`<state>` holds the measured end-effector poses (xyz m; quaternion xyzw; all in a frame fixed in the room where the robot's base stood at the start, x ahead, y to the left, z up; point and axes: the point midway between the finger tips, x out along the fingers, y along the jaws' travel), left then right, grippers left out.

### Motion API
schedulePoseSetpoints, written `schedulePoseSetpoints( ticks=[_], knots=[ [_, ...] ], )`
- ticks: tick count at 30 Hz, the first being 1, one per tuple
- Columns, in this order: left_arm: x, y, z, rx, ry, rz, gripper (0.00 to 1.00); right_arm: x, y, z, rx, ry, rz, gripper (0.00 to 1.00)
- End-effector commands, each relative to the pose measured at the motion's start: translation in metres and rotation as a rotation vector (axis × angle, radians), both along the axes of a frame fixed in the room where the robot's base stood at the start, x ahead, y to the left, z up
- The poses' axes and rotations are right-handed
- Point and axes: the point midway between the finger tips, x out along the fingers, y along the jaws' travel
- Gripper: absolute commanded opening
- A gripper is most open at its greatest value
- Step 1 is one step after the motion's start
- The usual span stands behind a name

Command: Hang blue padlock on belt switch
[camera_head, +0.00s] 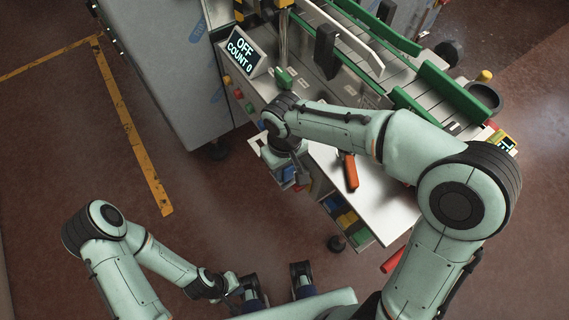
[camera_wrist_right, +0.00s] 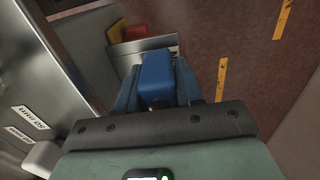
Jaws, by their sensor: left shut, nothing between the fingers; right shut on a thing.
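The blue padlock (camera_wrist_right: 157,78) is in the right wrist view, between the fingers of my right gripper (camera_wrist_right: 157,92), which is shut on it. Its blue body faces outward; its shackle is not clearly visible. In the head view my right gripper (camera_head: 301,174) hangs under the wrist at the machine's front edge, beside the white work surface, and the padlock cannot be made out there. My left gripper (camera_head: 232,285) is low in the head view, shut and empty, away from the machine. I cannot tell which part is the belt switch; small labels (camera_wrist_right: 33,116) show on the metal panel.
The machine carries an OFF / COUNT 0 display (camera_head: 241,51), coloured buttons (camera_head: 238,93) and green-railed conveyors (camera_head: 455,92). An orange-handled tool (camera_head: 350,172) lies on the white surface (camera_head: 383,205). Coloured bins (camera_head: 347,219) sit below. Floor at left is open.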

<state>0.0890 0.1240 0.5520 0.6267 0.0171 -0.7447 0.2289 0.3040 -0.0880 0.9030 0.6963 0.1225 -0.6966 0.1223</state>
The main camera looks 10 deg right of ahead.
Motion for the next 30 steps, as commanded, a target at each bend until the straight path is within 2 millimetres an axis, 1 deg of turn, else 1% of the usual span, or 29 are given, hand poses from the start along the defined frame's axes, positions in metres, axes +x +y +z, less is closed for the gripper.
schedulePoseSetpoints(
  ticks=[4, 17, 30],
  knots=[
    [-0.0009, -0.0001, -0.0032, 0.0, 0.001, 0.0, 0.0, 0.0001, 0.0, -0.0043, 0.0, 0.0, 0.0, 0.0],
    [-0.0008, 0.0, -0.0031, 0.0, 0.001, 0.0, 0.0, 0.0001, 0.0, -0.0043, 0.0, -0.001, 0.0, 0.0],
    [-0.0016, 0.0, -0.0054, 0.0, 0.002, 0.0, 0.0, 0.0, 0.0, -0.0086, 0.0, 0.0, 0.0, 0.0]
  ],
)
